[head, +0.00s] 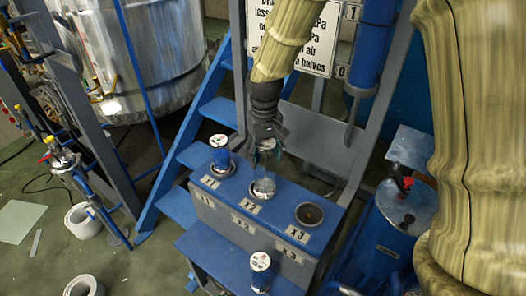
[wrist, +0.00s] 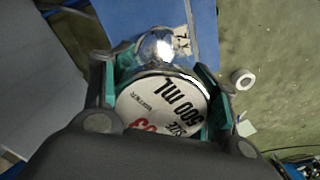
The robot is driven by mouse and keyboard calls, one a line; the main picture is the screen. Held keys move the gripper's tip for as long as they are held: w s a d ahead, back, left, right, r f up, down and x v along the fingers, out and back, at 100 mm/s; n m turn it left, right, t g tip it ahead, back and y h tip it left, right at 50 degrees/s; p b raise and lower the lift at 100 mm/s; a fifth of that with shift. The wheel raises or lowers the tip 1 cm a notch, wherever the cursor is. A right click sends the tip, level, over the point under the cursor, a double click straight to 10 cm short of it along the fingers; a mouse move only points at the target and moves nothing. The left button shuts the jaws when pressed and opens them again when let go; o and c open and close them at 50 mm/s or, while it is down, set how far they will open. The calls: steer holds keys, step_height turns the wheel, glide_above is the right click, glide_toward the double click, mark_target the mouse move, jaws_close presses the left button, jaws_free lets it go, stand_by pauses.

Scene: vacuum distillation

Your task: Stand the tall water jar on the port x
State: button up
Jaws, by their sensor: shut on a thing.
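My gripper (head: 266,137) is shut on a clear jar (head: 267,147) with a pale round lid, above the port marked X2. In the wrist view the jar's lid (wrist: 160,106) reads "500 mL" and "water", and my gripper (wrist: 165,100) has its teal finger pads on both sides of it. The jar looks about upright. A shiny round form (head: 263,187) shows below it at X2; I cannot tell whether the jar touches the port. Port X3 (head: 309,214) is an empty dark round hole. A blue jar with a white lid (head: 220,149) stands at port X1.
The ports are in a blue-topped bench (head: 237,193). Another blue jar with a white lid (head: 260,267) stands on the lower blue step in front. A blue drum (head: 405,215) is to the right. Blue stairs (head: 190,153) and a large steel tank (head: 140,50) are to the left.

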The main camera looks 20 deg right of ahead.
steer(key=shift+w+d+f+p, duration=0.15)
steer(key=shift+w+f+p, duration=1.1)
steer(key=shift+w+f, duration=0.65)
steer(key=shift+s+f, duration=0.1)
steer(key=shift+f, duration=0.05)
steer(key=o, duration=1.6)
step_height(320, 180, up, 12)
steer(key=b, duration=0.3)
